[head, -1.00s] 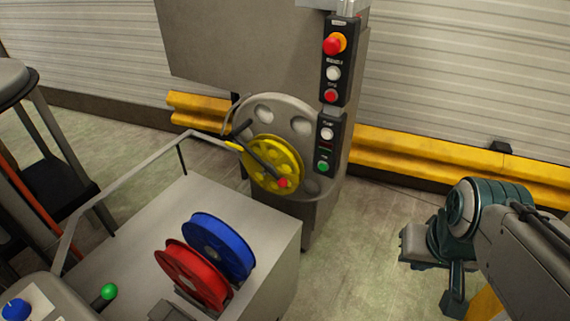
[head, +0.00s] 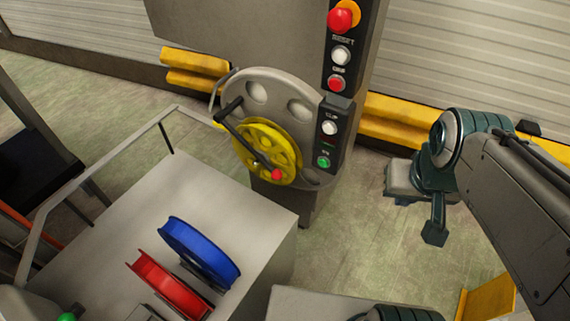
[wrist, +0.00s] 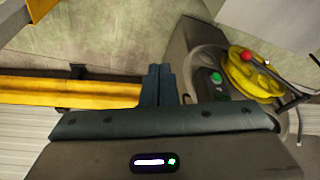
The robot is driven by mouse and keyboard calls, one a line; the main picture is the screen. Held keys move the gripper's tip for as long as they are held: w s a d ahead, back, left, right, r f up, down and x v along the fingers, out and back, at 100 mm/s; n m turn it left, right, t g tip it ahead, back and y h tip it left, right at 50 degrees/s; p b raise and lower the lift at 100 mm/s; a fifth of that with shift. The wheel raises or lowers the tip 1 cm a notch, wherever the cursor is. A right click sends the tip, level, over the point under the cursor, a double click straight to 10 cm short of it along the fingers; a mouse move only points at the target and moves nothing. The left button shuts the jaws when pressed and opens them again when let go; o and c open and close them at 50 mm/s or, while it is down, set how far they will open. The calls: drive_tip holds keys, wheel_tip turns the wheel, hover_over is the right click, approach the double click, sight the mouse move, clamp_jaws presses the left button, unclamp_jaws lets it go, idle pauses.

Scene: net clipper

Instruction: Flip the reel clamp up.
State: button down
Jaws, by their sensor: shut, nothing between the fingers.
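The reel clamp (head: 250,146) is a dark bar lying slantwise across the yellow reel (head: 284,140), with a red knob (head: 276,174) at its lower end. The reel sits on a round grey plate (head: 291,99) with holes, on the machine's front. In the wrist view the yellow reel (wrist: 237,78) and red knob (wrist: 246,57) show at the upper right. My gripper (head: 434,238) is to the right of the machine, apart from the clamp, with its fingers pointing down. In the wrist view my gripper's fingers (wrist: 159,72) are together and hold nothing.
A control panel (head: 336,105) with several buttons stands right of the reel. A grey table (head: 231,193) with a blue reel (head: 200,250) and a red reel (head: 160,285) is in front. A grey rail (head: 100,160) edges it. Yellow barriers (head: 410,125) line the wall behind.

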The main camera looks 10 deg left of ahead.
drive_tip(key=w+a+f+m+g+y+b, duration=0.25)
drive_tip(key=a+f+m+y+b, duration=0.2)
drive_tip(key=a+f, duration=0.35)
drive_tip(key=w+a+f+m+g+y+b, duration=0.1)
drive_tip(key=a+f+m+g+y+b, duration=0.2)
drive_tip(key=a+f+m+y+b, duration=0.5)
drive_tip(key=w+a+f+m+t+y+b, duration=0.1)
drive_tip(key=w+f+m+t+b, duration=0.5)
drive_tip(key=w+f, duration=0.7)
wheel_tip(320, 180, down, 3)
drive_tip(key=m+t+y, duration=0.1)
drive_tip(key=m+t, duration=0.1)
drive_tip(key=m, duration=0.2)
drive_tip(key=shift+a+f+y, duration=0.2)
drive_tip(key=shift+y, duration=0.15)
drive_tip(key=shift+w+a, duration=0.1)
drive_tip(key=shift+w, duration=0.05)
drive_tip(key=x, duration=1)
drive_tip(key=shift+d+r, duration=0.25)
drive_tip(key=shift+r, duration=0.75)
drive_tip(key=shift+d+r, duration=0.2)
drive_tip(key=shift+r, duration=0.8)
